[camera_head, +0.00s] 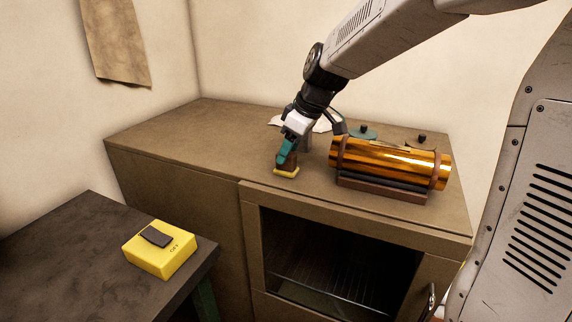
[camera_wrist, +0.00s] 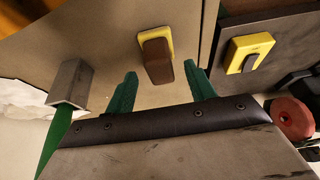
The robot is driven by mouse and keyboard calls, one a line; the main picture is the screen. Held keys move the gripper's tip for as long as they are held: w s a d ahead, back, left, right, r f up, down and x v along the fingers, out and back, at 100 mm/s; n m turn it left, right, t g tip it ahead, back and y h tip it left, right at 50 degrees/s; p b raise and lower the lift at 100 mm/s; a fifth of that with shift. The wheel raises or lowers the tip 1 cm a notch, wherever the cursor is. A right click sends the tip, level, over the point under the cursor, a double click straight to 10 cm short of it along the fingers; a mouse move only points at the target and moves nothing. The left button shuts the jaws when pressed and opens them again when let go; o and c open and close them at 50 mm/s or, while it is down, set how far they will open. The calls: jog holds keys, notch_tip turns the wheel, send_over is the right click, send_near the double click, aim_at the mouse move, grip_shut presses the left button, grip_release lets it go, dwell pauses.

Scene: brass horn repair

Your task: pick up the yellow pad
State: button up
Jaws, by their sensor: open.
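The yellow pad (camera_head: 286,173), with a brown block-like grip on top, sits on the cabinet top near its front edge. In the wrist view the pad (camera_wrist: 152,34) lies just beyond the fingertips, its brown grip toward the gap between them. My gripper (camera_head: 287,151) is directly over and beside the pad in the head view, partly hiding the brown grip. In the wrist view my gripper (camera_wrist: 165,78) has its two green fingers spread apart with nothing held between them. I cannot tell whether a finger touches the grip.
A shiny brass tube (camera_head: 388,160) rests in a cradle to the right. A white cloth (camera_head: 275,121) lies behind my gripper. The cabinet top (camera_head: 185,135) is clear at left. A yellow switch box (camera_head: 160,252) stands on a dark table (camera_head: 80,250) at lower left.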

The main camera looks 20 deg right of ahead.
jog(key=shift+x, duration=1.3)
jog(key=c, duration=1.1)
jog(key=shift+o, duration=0.2)
jog(key=shift+r, duration=0.15)
jog(key=shift+r, duration=0.6)
notch_tip(320, 180, up, 2)
jog(key=shift+r, duration=0.2)
jog(key=s+d+r, duration=0.1)
jog(key=s+d, duration=0.1)
jog(key=s, duration=1.4)
